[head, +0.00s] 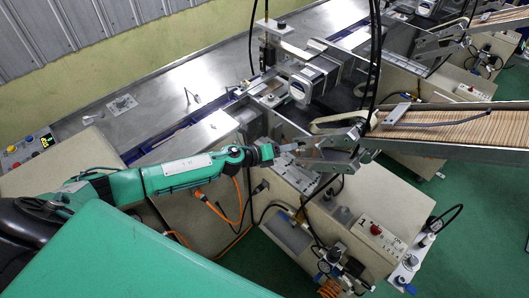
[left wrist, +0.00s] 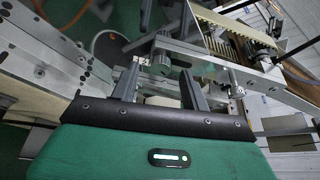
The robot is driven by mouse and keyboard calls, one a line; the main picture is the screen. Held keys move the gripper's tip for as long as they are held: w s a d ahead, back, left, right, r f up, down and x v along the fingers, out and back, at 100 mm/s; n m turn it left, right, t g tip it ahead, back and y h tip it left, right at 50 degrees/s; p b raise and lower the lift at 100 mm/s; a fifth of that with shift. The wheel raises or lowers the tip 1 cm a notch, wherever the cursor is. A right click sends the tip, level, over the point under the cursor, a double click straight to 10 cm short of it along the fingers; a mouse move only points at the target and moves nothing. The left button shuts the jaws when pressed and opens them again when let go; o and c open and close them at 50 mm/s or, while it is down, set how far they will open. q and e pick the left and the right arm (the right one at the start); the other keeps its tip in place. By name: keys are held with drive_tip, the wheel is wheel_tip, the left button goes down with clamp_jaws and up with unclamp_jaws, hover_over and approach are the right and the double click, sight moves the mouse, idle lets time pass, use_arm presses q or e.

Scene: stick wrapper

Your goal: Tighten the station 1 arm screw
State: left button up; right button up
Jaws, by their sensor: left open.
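The station 1 machine (head: 345,225) stands at the centre right, a beige cabinet marked 1 with a metal arm (head: 335,160) on top. My left gripper (head: 287,147) is at the near end of that arm. In the left wrist view its two dark fingers (left wrist: 161,88) are apart and empty. A round grey metal knob (left wrist: 161,60), which looks like the arm screw, shows beyond and between the fingertips. I cannot tell whether the fingers touch it. In the head view the screw is too small to make out. My right gripper is not in view.
A feeder filled with sticks (head: 450,124) runs right from the arm. Black cables (head: 375,55) hang over the machine, and orange hoses (head: 222,215) lie below my left arm. A control panel (head: 30,148) stands at the left. Green floor (head: 480,235) is open at the right.

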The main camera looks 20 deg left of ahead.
use_arm(q)
drive_tip(key=b+v, duration=0.4)
drive_tip(key=v, duration=0.8)
drive_tip(key=shift+s, duration=0.15)
drive_tip(key=shift+a, duration=0.1)
